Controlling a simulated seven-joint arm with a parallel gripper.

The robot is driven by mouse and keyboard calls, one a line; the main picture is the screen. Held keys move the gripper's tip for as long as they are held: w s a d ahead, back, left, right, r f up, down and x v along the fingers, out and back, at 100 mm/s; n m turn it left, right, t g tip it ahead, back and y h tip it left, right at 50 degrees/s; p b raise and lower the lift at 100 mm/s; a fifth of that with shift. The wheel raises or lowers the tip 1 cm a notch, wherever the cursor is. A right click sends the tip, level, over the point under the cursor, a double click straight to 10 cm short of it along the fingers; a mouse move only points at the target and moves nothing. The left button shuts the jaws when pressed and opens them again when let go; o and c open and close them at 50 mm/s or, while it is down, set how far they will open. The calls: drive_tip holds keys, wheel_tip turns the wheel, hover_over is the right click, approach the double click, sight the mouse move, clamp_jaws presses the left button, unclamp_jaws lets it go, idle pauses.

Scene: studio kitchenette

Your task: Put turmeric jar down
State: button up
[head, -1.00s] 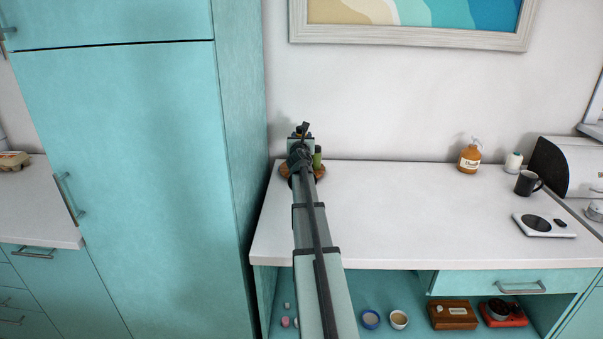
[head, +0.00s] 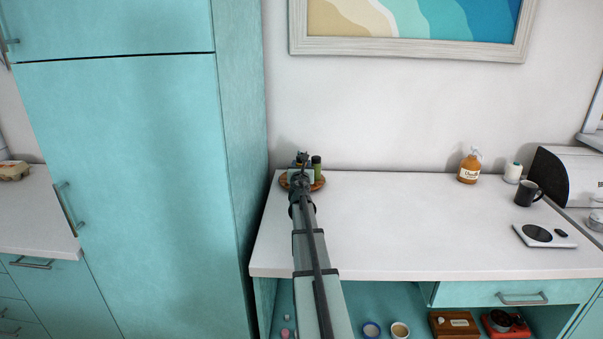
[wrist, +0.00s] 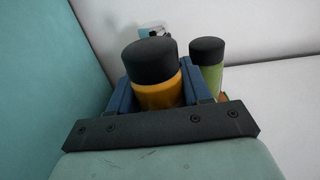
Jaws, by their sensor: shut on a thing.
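The turmeric jar (wrist: 158,92), yellow-orange with a black lid, is upright between the blue fingers of my gripper (wrist: 160,88) in the wrist view. My gripper (head: 302,166) is shut on it, over a round wooden tray (head: 319,184) at the counter's back left corner in the head view. My arm hides most of the jar and part of the tray there. I cannot tell whether the jar's base touches the tray.
A green jar with a black lid (wrist: 205,68) stands close to the right of my gripper; it also shows in the head view (head: 316,168). The tall teal cabinet (head: 235,150) is close on the left. The counter's middle (head: 400,225) is clear. A soap bottle (head: 468,168) stands farther right.

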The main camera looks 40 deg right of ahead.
drive_tip(key=shift+f, duration=1.25)
drive_tip(key=shift+f, duration=0.15)
drive_tip(key=o, duration=1.1)
drive_tip(key=v, duration=1.2)
drive_tip(key=shift+r, duration=0.2)
